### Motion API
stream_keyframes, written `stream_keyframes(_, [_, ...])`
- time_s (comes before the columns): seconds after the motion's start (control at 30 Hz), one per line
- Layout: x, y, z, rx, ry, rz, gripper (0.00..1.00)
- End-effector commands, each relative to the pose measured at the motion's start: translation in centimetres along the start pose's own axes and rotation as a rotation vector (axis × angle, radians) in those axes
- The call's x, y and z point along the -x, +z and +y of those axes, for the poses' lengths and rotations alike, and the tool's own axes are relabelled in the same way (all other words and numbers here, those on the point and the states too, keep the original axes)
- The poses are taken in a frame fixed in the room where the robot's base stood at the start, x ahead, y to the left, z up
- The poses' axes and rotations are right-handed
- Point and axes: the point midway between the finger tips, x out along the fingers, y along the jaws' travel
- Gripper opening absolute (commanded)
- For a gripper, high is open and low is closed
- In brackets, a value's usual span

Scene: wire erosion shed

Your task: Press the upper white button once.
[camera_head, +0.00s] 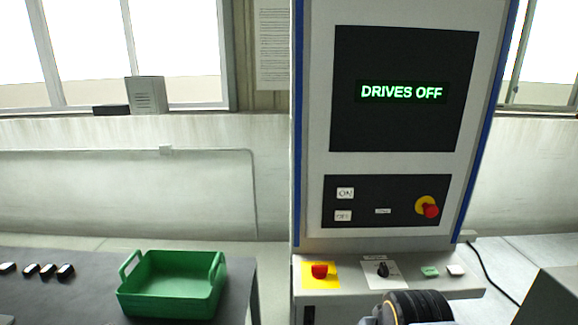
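The upper white button (345,193), marked ON, sits at the left of the black control panel (385,218) on the grey cabinet. The lower white button (343,216) is directly below it, and its marking looks like OFF. The screen (400,128) above reads "DRIVES OFF" in green letters. A dark ribbed round part at the bottom edge, in front of the ledge, appears to be part of my arm. My gripper's fingers are not in view, and nothing touches either white button.
A red mushroom knob (430,209) on yellow is at the panel's right. The ledge (450,287) below carries a red button (320,271), a black rotary switch (382,269), a green button (430,272) and a pale button (456,270). A green crate (135,306) stands on the left table.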

Motion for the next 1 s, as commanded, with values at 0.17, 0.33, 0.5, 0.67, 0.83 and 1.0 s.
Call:
stream_keyframes(0.17, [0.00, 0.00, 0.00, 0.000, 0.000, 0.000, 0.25])
stream_keyframes(0.33, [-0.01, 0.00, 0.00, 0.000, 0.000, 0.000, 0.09])
stream_keyframes(0.5, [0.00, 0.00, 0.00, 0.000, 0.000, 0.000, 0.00])
stream_keyframes(0.67, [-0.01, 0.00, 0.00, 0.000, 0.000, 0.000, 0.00])
stream_keyframes(0.83, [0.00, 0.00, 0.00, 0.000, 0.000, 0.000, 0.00])
stream_keyframes(1.0, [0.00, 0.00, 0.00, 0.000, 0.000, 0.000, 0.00])
